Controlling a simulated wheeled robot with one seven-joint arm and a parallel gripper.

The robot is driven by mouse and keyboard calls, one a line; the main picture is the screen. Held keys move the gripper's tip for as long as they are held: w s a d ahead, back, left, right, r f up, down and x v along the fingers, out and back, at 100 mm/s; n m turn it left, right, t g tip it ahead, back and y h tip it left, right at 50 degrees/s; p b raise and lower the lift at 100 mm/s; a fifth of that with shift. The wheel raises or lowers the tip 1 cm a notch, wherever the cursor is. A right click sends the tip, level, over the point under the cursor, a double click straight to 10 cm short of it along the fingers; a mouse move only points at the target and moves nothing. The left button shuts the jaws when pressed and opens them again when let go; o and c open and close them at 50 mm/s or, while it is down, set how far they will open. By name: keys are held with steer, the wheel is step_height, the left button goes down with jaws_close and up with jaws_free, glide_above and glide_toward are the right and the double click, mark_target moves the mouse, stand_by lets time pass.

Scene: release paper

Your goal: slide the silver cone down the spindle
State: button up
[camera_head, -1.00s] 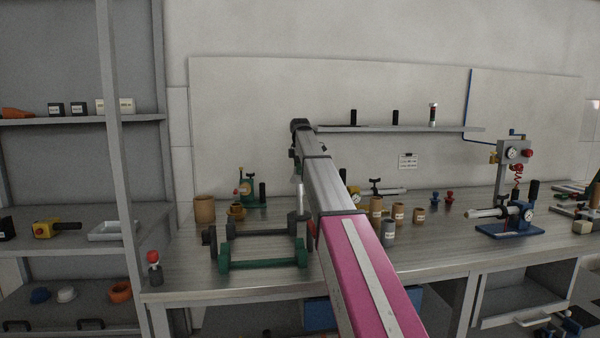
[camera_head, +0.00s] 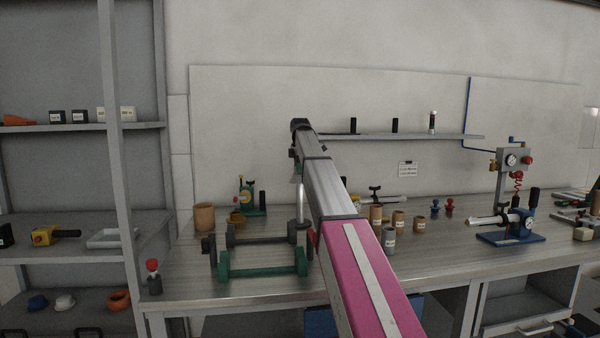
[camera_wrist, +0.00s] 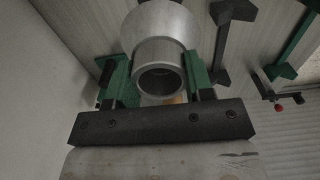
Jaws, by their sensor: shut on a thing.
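My gripper (camera_wrist: 160,88) has green fingers shut on the silver cone (camera_wrist: 160,24) in the wrist view. The cone flares away from the wrist, and its narrower round sleeve with an open bore faces the camera. In the head view my gripper (camera_head: 296,160) hangs at the end of my arm above the bench, and a small grey part of the cone (camera_head: 296,176) shows below it. The spindle (camera_head: 300,205) is a thin, bright upright rod just below the cone. My arm partly covers this area, so I cannot tell whether the cone is around the rod's top.
A green bar frame (camera_head: 262,269) and a dark bar (camera_head: 262,237) lie left of the spindle on the metal bench (camera_head: 185,285). A brown cup (camera_head: 204,216) and a green device (camera_head: 249,196) stand behind. Several small cylinders stand right of my arm. A wall shelf (camera_head: 400,136) is above.

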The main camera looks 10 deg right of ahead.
mark_target(300, 190)
steer(key=shift+r, duration=0.7)
steer(key=shift+f, duration=5.45)
stand_by(0.8)
steer(key=o, duration=1.1)
steer(key=shift+c, duration=0.2)
step_height(300, 190, up, 11)
steer(key=shift+f, duration=0.1)
